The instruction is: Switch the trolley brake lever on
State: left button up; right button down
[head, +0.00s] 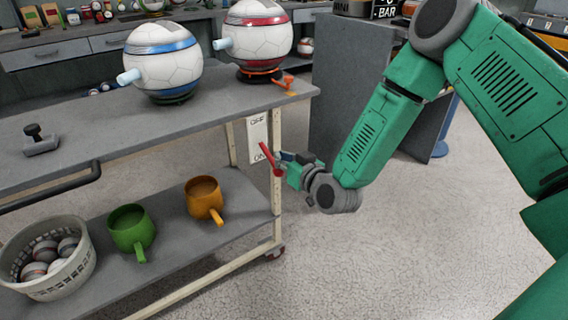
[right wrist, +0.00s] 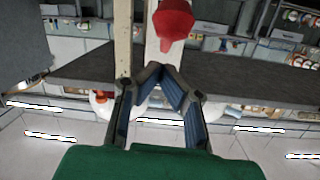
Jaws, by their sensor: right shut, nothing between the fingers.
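The red brake lever (head: 267,157) is on the trolley's right front leg (head: 277,207), beside a white plate marked OFF at top and ON at bottom (head: 257,138). The lever slants, its free end up and left, between the two words. My right gripper (head: 284,161) is close beside the lever on its right. In the right wrist view the fingers (right wrist: 160,72) meet at their tips with nothing between them, and the lever's red end (right wrist: 173,20) shows just beyond them. I cannot tell whether they touch it. My left gripper is out of view.
The trolley's top shelf (head: 110,128) holds a blue-striped ball machine (head: 163,65) and a red-striped one (head: 255,35). The lower shelf holds a green mug (head: 130,228), an orange mug (head: 204,197) and a basket of balls (head: 85,258).

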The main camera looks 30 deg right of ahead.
aim_at(283, 171)
jog(key=shift+s+f, duration=0.15)
jog(key=shift+f, duration=1.2)
jog(key=shift+s+f, duration=0.1)
jog(key=shift+f, duration=0.2)
jog(key=r+p, duration=0.1)
jog(key=w+r+p, duration=0.1)
jog(key=r, duration=0.1)
jog(key=r+p, duration=0.1)
jog(key=r, duration=0.1)
jog(key=shift+w+d+r, duration=0.15)
jog(key=shift+w, duration=0.1)
jog(key=s+f+p, duration=0.1)
jog(key=s+f, duration=0.1)
jog(key=s, duration=0.8)
jog(key=shift+d+f+p, duration=0.2)
jog(key=shift+d+p, duration=0.05)
jog(key=shift+p, duration=0.05)
jog(key=shift+s, duration=0.1)
